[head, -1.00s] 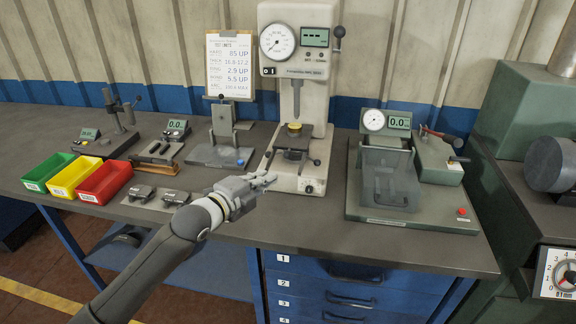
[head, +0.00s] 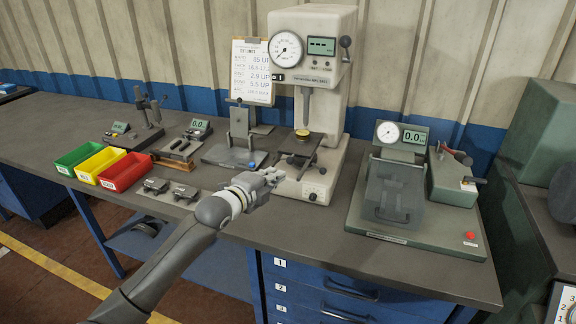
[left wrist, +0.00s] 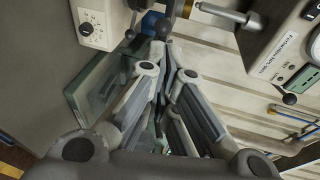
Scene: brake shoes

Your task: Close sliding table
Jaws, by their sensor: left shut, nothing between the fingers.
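My left gripper (head: 274,176) is shut and empty, just left of the front of the tester's base in the head view. Its closed fingers also show in the left wrist view (left wrist: 165,60). The pale tester (head: 314,100) has a dial, a display and a spindle. Below the spindle is a small dark table (head: 299,155) with a brass-coloured round piece (head: 302,134) above it. I take this dark table to be the sliding table, and it appears to jut toward the front. I cannot see the gripper touching it. My right gripper is not in view.
A fixture with a blue knob (head: 251,165) stands left of the tester. A gauge with a clear cover (head: 394,192) stands at right. Green, yellow and red bins (head: 124,172) and dark brake shoes (head: 155,186) lie at left. The bench front (head: 330,245) is clear.

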